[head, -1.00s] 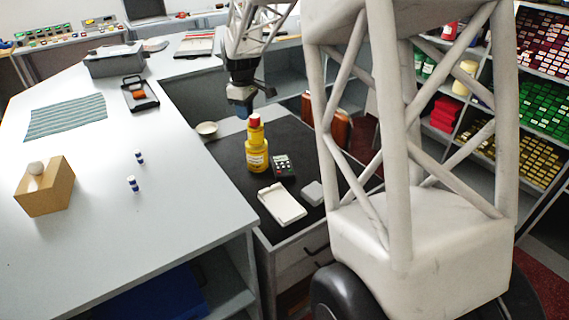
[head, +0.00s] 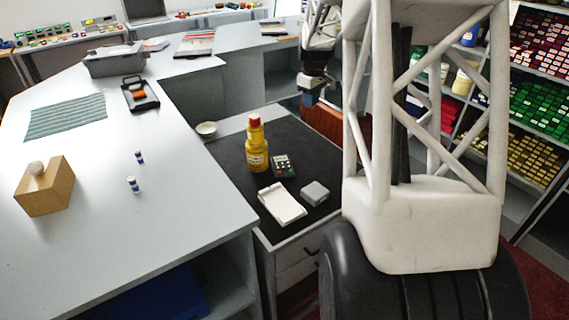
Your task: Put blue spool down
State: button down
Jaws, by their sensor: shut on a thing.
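My gripper (head: 312,92) is in the head view at the upper middle, pointing down beside my column. It is shut on the blue spool (head: 308,98), which shows as a small blue patch under the dark jaws. The spool is in the air near the far right edge of the black-topped counter (head: 228,155). Its lower end and the exact grip are too small to make out.
A reddish-brown case (head: 322,120) is behind. Bare black surface lies right of the bottle.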

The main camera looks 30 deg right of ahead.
notch_tip(320, 180, down, 22)
jog(key=shift+r, duration=0.1)
dwell(0.3)
send_over(304, 144)
jog(key=shift+a+f, duration=0.1)
jog(key=shift+f, duration=0.65)
dwell(0.4)
jog(key=shift+f, duration=1.75)
jog(key=shift+f, duration=0.1)
